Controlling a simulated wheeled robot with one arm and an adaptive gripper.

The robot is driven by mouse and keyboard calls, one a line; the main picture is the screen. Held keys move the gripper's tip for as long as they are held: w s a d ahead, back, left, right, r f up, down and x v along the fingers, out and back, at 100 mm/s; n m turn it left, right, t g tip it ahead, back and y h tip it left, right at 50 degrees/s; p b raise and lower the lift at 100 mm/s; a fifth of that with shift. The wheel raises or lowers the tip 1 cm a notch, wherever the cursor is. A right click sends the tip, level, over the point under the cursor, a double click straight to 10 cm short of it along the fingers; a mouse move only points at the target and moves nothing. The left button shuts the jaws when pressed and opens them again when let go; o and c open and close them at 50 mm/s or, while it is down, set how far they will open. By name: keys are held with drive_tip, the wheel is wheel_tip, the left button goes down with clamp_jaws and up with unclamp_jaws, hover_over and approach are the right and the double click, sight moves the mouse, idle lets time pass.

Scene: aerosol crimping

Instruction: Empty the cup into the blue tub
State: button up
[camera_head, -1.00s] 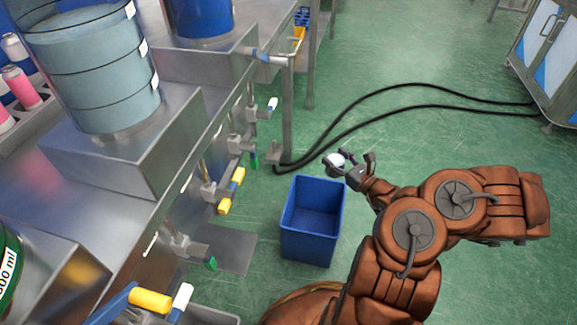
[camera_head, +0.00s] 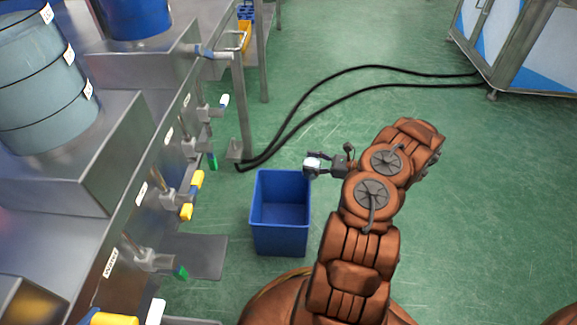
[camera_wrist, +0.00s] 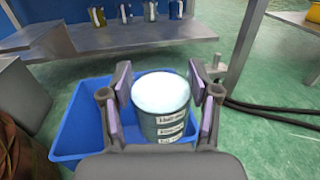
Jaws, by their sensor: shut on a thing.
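The blue tub (camera_head: 281,243) stands on the green floor beside the steel bench, and its inside looks empty in the head view. The cup (camera_head: 311,164) is a small pale cup held by my gripper (camera_head: 313,168), near the tub's upper right corner. In the wrist view the cup (camera_wrist: 163,127) stands upright between the fingers of my gripper (camera_wrist: 160,105), with dark print on its side. Its top is filled by a pale, whitish surface. The blue tub (camera_wrist: 72,128) shows behind and to the left of the cup, partly hidden by my gripper.
The steel bench with several valves (camera_head: 168,200) runs along the left. Black hoses (camera_head: 330,82) curve across the floor behind the tub to a cabinet (camera_head: 530,50) at the upper right. The floor (camera_head: 480,190) on the right is clear.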

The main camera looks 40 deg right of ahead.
drive_tip(key=w+a+r+n+g+y, duration=0.2)
drive_tip(key=a+n+g+y, duration=0.45)
drive_tip(key=a+g, duration=0.2)
drive_tip(key=shift+n+g+h, duration=0.45)
drive_tip(key=shift+g+h, duration=0.1)
drive_tip(key=f+b, duration=0.2)
drive_tip(key=f, duration=0.1)
drive_tip(key=f+b, duration=0.1)
drive_tip(key=f, duration=0.1)
drive_tip(key=shift+w+d, duration=0.2)
drive_tip(key=shift+w, duration=0.05)
drive_tip(key=shift+r+h+p, duration=0.1)
drive_tip(key=shift+h+p, duration=0.2)
drive_tip(key=shift+p, duration=0.35)
drive_tip(key=shift+s+r+p, duration=0.1)
drive_tip(key=shift+r+p, duration=0.05)
drive_tip(key=shift+p, duration=0.5)
drive_tip(key=shift+h+p, duration=0.4)
